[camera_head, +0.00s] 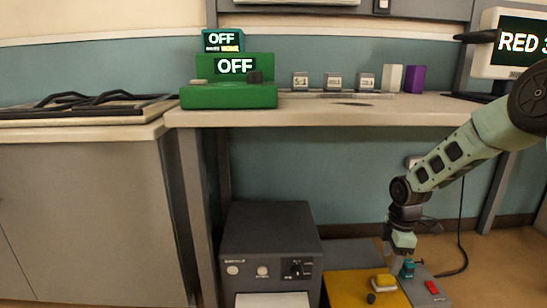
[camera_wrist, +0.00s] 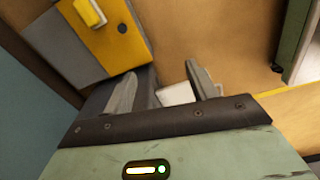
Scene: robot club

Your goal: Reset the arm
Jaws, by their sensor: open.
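My gripper (camera_head: 400,264) hangs low at the right in the head view, at the end of my pale green arm, just above a yellow and grey panel (camera_head: 343,290). In the wrist view my gripper (camera_wrist: 161,72) has its two grey fingers spread apart, with nothing held between them. A white patch (camera_wrist: 177,94) shows behind the fingers; I cannot tell what it is. A yellow block (camera_head: 384,281) and a dark round knob (camera_head: 371,298) sit on the yellow part, left of the gripper. They also show at the wrist view's top left.
A grey machine (camera_head: 270,250) stands left of the panel under the shelf (camera_head: 330,112). A green box reading OFF (camera_head: 228,97), several small blocks and a RED screen (camera_head: 520,42) stand on the shelf. A teal piece (camera_head: 408,269) and a red piece (camera_head: 432,287) are close by my gripper.

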